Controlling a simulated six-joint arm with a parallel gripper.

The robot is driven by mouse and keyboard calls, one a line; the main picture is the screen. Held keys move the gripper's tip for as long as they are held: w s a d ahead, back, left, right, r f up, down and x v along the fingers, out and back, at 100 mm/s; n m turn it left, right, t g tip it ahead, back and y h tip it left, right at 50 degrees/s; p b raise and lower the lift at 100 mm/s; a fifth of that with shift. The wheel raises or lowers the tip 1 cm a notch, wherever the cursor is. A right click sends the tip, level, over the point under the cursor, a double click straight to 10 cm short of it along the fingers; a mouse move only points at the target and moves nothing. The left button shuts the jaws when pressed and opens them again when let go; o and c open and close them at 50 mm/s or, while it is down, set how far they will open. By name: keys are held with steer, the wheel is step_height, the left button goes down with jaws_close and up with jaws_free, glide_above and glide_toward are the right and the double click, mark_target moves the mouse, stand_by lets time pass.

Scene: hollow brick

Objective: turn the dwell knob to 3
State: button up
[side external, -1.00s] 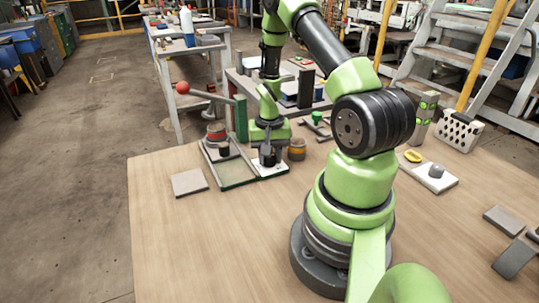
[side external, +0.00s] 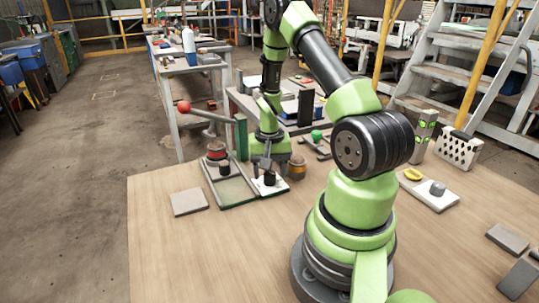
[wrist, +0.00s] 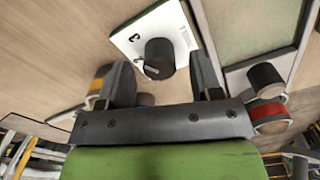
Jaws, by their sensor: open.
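The dwell knob, a short dark cylinder (wrist: 160,55), stands on a white plate (wrist: 128,38) printed with a 3 and, nearer the knob, what looks like a 2. A small pale mark shows low on the knob's left; the exact setting is unclear. In the side view the knob (side external: 269,179) stands on the white plate (side external: 279,187) at the panel's right end. My gripper (wrist: 164,82) is open, with one finger on each side of the knob in the wrist view. In the side view my gripper (side external: 263,167) is just above the knob; contact cannot be seen.
A second dark knob (side external: 224,168) stands on the green-bordered panel (side external: 235,192). A red-banded cylinder (side external: 216,151) and a lever with a red ball (side external: 184,107) are to the left. An orange-banded cylinder (side external: 297,167) is close on the right.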

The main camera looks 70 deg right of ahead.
mark_target(269, 173)
step_height(269, 173, up, 8)
steer(key=shift+r, duration=0.25)
stand_by(0.4)
steer(key=shift+a+r, duration=0.1)
steer(key=a+r+n+t, duration=0.5)
steer(key=a+r, duration=1.1)
steer(key=s+a+r+n+t+y, duration=0.2)
steer(key=s+a+r+n, duration=0.1)
steer(key=s+a, duration=0.3)
steer(key=shift+a+r+n, duration=0.15)
steer(key=shift+a+n, duration=0.3)
steer(key=shift+n, duration=0.05)
